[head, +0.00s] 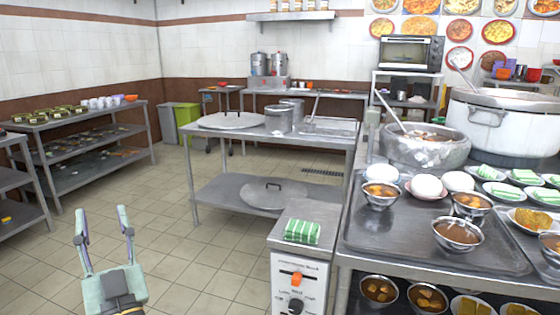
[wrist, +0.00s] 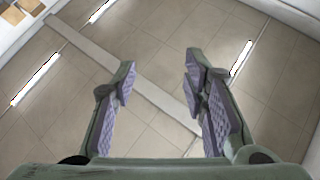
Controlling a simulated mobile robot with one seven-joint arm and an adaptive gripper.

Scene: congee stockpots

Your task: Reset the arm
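My gripper (head: 103,225) is at the lower left of the head view, raised in front of the tiled floor and apart from the tables. Its two fingers are spread, with nothing between them. In the wrist view my gripper (wrist: 158,80) is also open and empty. Behind its fingers the wrist view shows what looks like a tiled ceiling with bright strip lights (wrist: 36,78).
A steel counter (head: 365,235) with bowls, plates and large pots stands at the right. A control box (head: 300,275) with a green striped cloth (head: 302,231) is at its left end. A steel table (head: 330,143) stands mid-room, shelves (head: 75,122) at left. Floor between is clear.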

